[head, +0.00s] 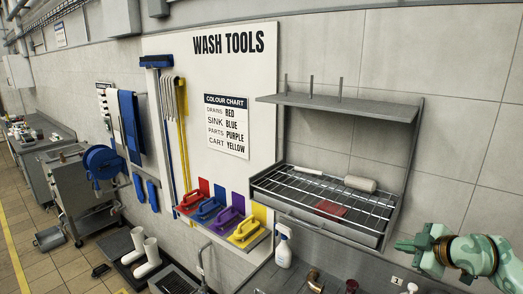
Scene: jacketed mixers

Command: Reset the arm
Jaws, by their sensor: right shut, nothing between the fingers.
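My right arm, pale green, comes in at the lower right of the head view. Its right gripper (406,245) points left, with its fingers together and nothing between them. It is in the air above the counter (365,278), to the right of and below the wire rack. My left gripper is not in view.
A wire rack (325,199) with a white roller (360,184) and a red item (330,208) hangs on the wall. Coloured brushes (246,231) sit on a ledge under the wash tools board (235,70).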

